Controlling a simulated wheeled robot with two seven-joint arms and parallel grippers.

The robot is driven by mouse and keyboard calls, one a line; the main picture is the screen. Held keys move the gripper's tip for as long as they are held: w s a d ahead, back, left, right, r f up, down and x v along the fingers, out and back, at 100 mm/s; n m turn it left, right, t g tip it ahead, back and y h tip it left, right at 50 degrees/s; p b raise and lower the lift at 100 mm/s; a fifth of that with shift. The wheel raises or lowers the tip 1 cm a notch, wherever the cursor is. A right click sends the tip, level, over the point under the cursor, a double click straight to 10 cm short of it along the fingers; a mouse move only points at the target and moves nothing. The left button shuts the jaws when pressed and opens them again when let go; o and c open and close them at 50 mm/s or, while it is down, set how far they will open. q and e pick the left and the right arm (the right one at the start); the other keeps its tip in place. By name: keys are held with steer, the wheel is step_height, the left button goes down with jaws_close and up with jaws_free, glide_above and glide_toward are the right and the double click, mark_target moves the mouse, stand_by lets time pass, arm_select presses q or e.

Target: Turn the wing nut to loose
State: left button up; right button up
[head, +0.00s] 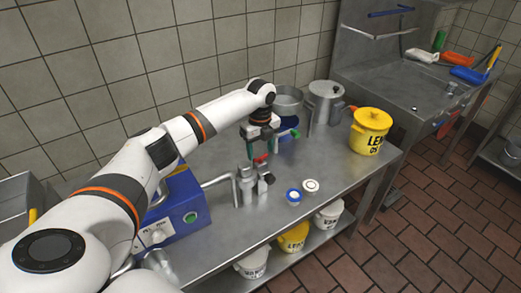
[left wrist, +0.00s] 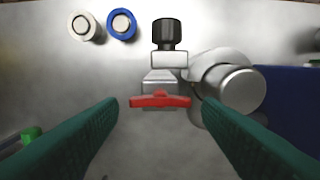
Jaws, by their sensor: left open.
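The red wing nut (left wrist: 160,101) sits on a grey metal fitting (left wrist: 160,78) with a black knob (left wrist: 167,33) at its far end in the left wrist view. In the head view the wing nut (head: 261,158) is a small red piece at the top of the fitting on the steel table. My left gripper (head: 262,150) is open just above the wing nut, pointing down. In the left wrist view its two green fingers stand on either side of the wing nut, with a gap on each side. My right gripper is not in view.
A blue machine (head: 182,212) stands left of the fitting, with a metal pipe between. Two small round caps (head: 302,190) lie on the table to the right. A yellow pot (head: 370,130) and steel pots (head: 326,102) stand farther back. Buckets (head: 293,237) sit on the lower shelf.

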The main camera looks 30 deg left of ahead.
arm_select(q)
steer(key=shift+f, duration=0.85)
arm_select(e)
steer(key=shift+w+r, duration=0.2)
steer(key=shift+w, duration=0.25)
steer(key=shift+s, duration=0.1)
arm_select(q)
steer(key=shift+c, duration=0.6)
steer(key=c, duration=0.6)
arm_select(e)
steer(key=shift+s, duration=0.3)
arm_select(q)
steer(key=shift+r, duration=0.1)
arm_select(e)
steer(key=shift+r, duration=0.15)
